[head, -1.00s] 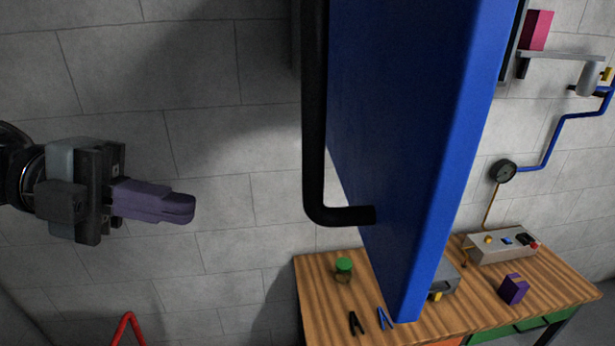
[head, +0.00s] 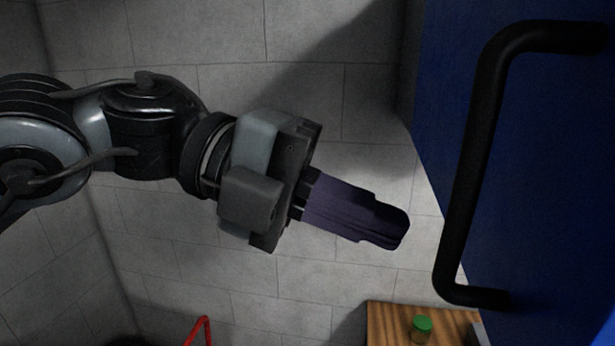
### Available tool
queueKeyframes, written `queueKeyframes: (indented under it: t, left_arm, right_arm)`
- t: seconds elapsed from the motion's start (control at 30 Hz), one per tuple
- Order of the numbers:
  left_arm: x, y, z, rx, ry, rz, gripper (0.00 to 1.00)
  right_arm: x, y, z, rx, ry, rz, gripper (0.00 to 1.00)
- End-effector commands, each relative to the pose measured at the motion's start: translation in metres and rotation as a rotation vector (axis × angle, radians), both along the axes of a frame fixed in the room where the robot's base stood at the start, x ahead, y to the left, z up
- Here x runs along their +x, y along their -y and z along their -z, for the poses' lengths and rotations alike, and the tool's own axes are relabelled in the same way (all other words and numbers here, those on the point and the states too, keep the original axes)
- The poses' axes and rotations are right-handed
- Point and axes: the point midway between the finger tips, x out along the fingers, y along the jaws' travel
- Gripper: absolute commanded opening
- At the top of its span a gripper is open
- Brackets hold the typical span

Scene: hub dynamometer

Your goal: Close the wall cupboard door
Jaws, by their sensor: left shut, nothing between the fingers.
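The blue cupboard door (head: 555,180) fills the right side of the head view and stands open, swung out from the wall. Its black bar handle (head: 468,170) is on the face turned toward my left gripper. My left gripper (head: 400,232) is shut and empty, its purple fingers pointing right toward the handle. In the picture a gap separates the fingertips from the handle; they do not touch it. The cupboard's interior is hidden. My right gripper is not in view.
Below the door is a wooden workbench (head: 388,325) with a green-lidded jar (head: 421,326). A red bent bar (head: 200,330) shows at the bottom edge. Grey block wall (head: 330,40) lies behind, with open space around my left arm.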

Motion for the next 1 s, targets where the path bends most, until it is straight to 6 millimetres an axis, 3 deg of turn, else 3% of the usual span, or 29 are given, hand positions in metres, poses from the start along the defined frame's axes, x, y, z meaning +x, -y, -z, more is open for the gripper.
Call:
queueKeyframes:
  t: [0.3,1.0]
  left_arm:
    - [-0.010,0.038,0.001,0.001,0.001,0.002,0.00]
    - [-0.015,0.052,0.003,0.001,0.000,-0.010,0.00]
  right_arm:
    - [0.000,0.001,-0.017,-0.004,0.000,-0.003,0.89]
    - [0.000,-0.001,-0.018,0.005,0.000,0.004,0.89]
